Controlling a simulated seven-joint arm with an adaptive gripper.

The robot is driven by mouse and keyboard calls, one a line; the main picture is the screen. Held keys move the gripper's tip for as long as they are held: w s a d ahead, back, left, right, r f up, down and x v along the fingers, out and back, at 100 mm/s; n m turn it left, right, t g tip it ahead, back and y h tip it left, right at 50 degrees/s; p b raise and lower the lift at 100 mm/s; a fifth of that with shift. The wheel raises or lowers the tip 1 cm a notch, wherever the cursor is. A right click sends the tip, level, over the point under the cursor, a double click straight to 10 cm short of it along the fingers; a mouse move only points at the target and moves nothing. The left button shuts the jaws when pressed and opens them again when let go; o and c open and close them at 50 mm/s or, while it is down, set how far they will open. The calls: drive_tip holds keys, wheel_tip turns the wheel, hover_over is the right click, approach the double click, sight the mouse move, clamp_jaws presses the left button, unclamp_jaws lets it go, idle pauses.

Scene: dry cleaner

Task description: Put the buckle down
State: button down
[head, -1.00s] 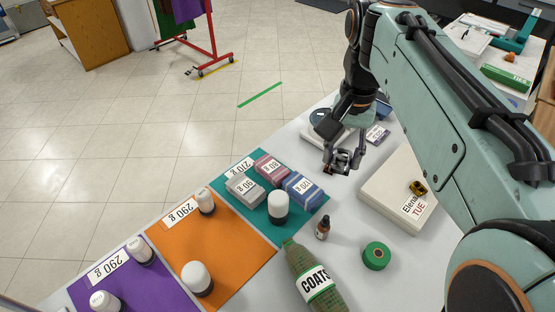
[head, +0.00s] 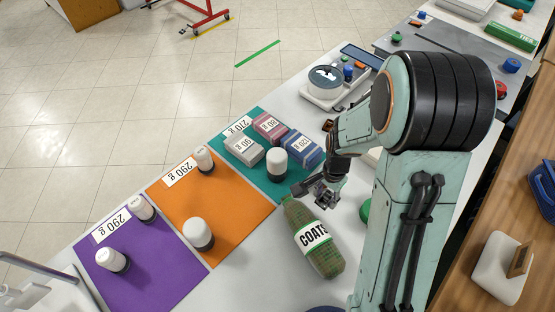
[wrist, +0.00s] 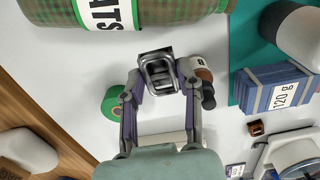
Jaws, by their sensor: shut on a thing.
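My gripper (head: 318,192) hangs over the white table, close beside the green checked COATS bag (head: 315,240) in the head view. In the wrist view my gripper (wrist: 158,80) is shut on a dark grey metal buckle (wrist: 160,73), held between its fingertips. The buckle is just below the bag (wrist: 180,12) in that picture; I cannot tell whether it touches the table. In the head view the buckle is too small to tell apart from the fingers.
Orange (head: 235,222) and purple (head: 150,270) mats lie left. A scale (head: 325,85) stands behind.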

sight(320, 215)
wheel_tip(320, 215, down, 8)
drive_tip(key=shift+w, duration=0.1)
idle(0.4)
drive_tip(key=c, duration=0.7)
unclamp_jaws()
drive_tip(key=shift+f, duration=0.1)
drive_tip(key=shift+c, duration=0.2)
drive_tip(key=shift+n, duration=0.3)
drive_tip(key=r, duration=1.3)
drive_tip(key=shift+s+a+r, duration=0.2)
drive_tip(key=shift+s+r, duration=0.2)
drive_tip(key=s+a+r+n, duration=0.2)
drive_tip(key=s+r+n, duration=0.2)
drive_tip(key=s+r, duration=0.3)
drive_tip(key=shift+s+r+n+y, duration=0.3)
drive_tip(key=shift+s+r+n, duration=0.1)
drive_tip(key=shift+s, duration=0.2)
drive_tip(key=shift+o, duration=0.3)
drive_tip(key=s+a+r+n, duration=0.1)
drive_tip(key=s+r+n, duration=0.2)
drive_tip(key=s, duration=0.5)
drive_tip(key=shift+s+a+n, duration=0.15)
drive_tip(key=shift+s+n, duration=0.25)
drive_tip(key=shift+n, duration=0.5)
